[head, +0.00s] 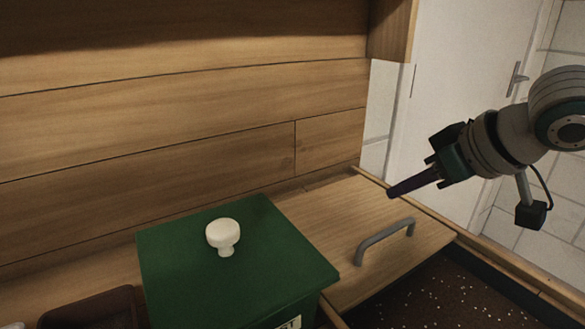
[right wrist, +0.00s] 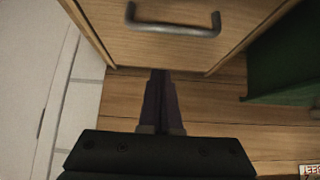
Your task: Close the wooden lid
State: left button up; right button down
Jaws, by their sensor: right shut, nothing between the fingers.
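The wooden lid (head: 330,215) is a pale panel with a grey bar handle (head: 385,240), to the right of the green box. Dark soil shows uncovered in front of its near edge. How far the lid is tilted is unclear. My right gripper (head: 392,192) is shut and empty, with its fingertips pointing left over the far right part of the lid, behind the handle. In the right wrist view the lid (right wrist: 170,50) and handle (right wrist: 172,29) are at the top, ahead of the fingers (right wrist: 162,80). Contact cannot be told. My left gripper is out of view.
A green box (head: 175,250) with a white knob (head: 223,235) stands left of the lid. Speckled dark soil (head: 430,295) lies at the lower right. A dark tray (head: 100,310) is at the lower left. A plank wall (head: 180,120) stands behind.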

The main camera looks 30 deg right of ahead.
aim_at(395, 226)
pick_arm(q)
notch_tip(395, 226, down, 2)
jog(key=shift+b, duration=0.85)
pick_arm(e)
jog(key=x, duration=0.6)
jog(key=shift+w+f, duration=0.1)
jog(key=shift+f, duration=0.1)
pick_arm(q)
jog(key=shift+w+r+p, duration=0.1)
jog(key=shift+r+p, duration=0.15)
jog(key=shift+p, duration=0.05)
pick_arm(e)
jog(key=shift+s, duration=0.3)
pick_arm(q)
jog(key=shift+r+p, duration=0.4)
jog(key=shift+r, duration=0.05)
pick_arm(e)
jog(key=shift+s+f, duration=0.2)
jog(key=shift+s, duration=0.6)
jog(key=shift+s+f, duration=0.2)
jog(key=shift+s, duration=0.65)
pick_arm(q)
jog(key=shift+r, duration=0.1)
pick_arm(e)
jog(key=shift+s+d, duration=0.1)
